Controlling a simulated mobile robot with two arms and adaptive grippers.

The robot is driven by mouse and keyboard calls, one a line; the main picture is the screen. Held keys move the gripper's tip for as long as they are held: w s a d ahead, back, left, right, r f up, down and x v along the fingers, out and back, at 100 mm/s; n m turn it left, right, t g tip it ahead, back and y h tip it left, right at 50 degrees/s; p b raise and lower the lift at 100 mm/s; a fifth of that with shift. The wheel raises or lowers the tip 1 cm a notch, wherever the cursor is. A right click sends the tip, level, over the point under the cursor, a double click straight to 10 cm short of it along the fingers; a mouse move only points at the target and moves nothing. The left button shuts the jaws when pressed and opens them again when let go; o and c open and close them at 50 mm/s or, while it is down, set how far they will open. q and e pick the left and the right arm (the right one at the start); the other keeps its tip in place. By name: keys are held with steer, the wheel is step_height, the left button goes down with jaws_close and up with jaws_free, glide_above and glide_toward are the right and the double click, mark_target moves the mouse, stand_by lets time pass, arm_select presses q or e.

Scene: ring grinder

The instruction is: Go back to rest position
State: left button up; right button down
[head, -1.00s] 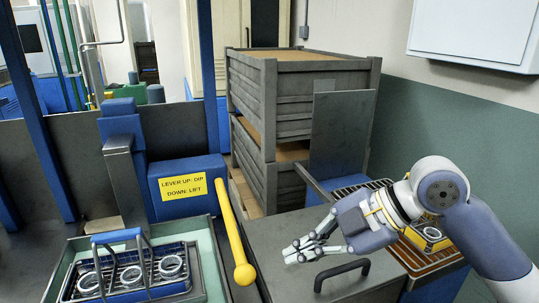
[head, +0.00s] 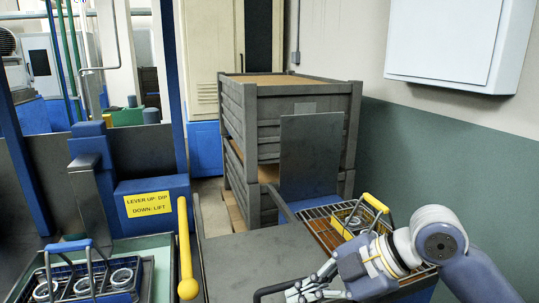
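My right gripper (head: 312,289) is low in the view, over the grey lid (head: 250,258) and close to its black handle (head: 268,292). It holds nothing that I can see; the finger gap is unclear from this angle. My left gripper is out of view. A wire basket with a blue handle (head: 68,246) holds several metal rings (head: 122,278) in the pale green tray (head: 160,250) at lower left. A basket with a yellow handle (head: 376,203) stands on the wire rack (head: 318,224) at right, behind my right arm. The yellow lever (head: 185,250) hangs down beside its label.
Stacked grey crates (head: 292,120) stand behind an upright grey plate (head: 310,155). A white wall cabinet (head: 460,40) is at upper right. A blue machine housing with a yellow label (head: 148,204) is at left. The air above the lid's back part is clear.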

steer(key=s+d+f+m+t+h, duration=0.1)
steer(key=s+f+m, duration=0.1)
steer(key=f+m, duration=0.5)
steer(key=s+d+f+m+t+h, duration=0.1)
steer(key=s+f+m, duration=0.2)
steer(key=f, duration=0.8)
steer(key=s+d+f+m+g+h, duration=0.1)
steer(key=s+d+f+m+h, duration=0.6)
steer(key=s+d+f+m, duration=0.55)
steer(key=s+f+n+g+p, duration=0.1)
steer(key=s+f, duration=0.1)
steer(key=f, duration=1.1)
steer(key=s+f+n, duration=0.1)
steer(key=s+f, duration=0.2)
steer(key=f, duration=1)
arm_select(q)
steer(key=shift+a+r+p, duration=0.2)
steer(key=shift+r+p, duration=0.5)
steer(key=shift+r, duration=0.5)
arm_select(e)
steer(key=s+d+f+g, duration=0.1)
steer(key=s+d+f, duration=0.2)
steer(key=s+f, duration=1)
steer(key=s, duration=0.3)
steer(key=shift+f+g, duration=0.3)
steer(key=shift+f, duration=0.05)
